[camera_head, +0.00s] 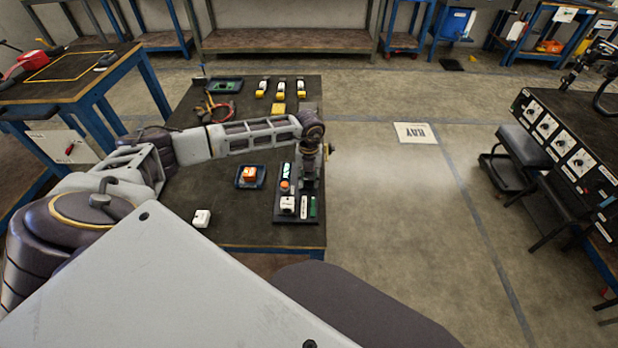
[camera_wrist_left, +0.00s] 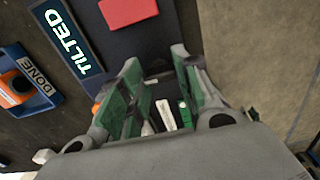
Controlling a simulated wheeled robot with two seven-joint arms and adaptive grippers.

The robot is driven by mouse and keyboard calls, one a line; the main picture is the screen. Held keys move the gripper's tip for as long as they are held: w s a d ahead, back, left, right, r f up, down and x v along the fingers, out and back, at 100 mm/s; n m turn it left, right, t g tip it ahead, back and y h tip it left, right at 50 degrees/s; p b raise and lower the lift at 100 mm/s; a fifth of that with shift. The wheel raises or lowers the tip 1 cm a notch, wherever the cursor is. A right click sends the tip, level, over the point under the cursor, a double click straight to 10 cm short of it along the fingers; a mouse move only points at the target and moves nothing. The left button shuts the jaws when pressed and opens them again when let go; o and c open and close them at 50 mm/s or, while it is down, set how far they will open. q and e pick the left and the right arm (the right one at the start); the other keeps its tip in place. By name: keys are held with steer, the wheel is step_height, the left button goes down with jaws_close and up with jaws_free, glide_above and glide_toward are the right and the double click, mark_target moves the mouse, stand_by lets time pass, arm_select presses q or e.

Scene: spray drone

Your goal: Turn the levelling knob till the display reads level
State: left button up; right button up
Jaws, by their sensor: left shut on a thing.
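The display (camera_wrist_left: 68,43) reads "TILTED" in light letters in the left wrist view. It also shows as a small bright strip (camera_head: 287,169) on the dark panel (camera_head: 281,218) at the table's right edge in the head view. My left gripper (camera_wrist_left: 155,62) points down over this panel, right of the display. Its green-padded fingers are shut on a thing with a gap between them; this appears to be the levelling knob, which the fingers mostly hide. My right gripper is in neither view.
An orange button in a blue box (camera_head: 250,176), labelled "DONE" in the left wrist view, stands left of the panel. A white block (camera_head: 202,218) lies nearer. Yellow-and-white items (camera_head: 262,88) stand at the table's far end.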

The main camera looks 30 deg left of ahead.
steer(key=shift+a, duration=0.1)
arm_select(q)
steer(key=shift+m, duration=2.9)
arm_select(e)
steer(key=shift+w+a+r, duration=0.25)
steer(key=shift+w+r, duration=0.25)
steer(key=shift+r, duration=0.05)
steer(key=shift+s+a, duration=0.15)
arm_select(q)
steer(key=o, duration=0.8)
steer(key=shift+c, duration=0.2)
steer(key=shift+o, duration=1.3)
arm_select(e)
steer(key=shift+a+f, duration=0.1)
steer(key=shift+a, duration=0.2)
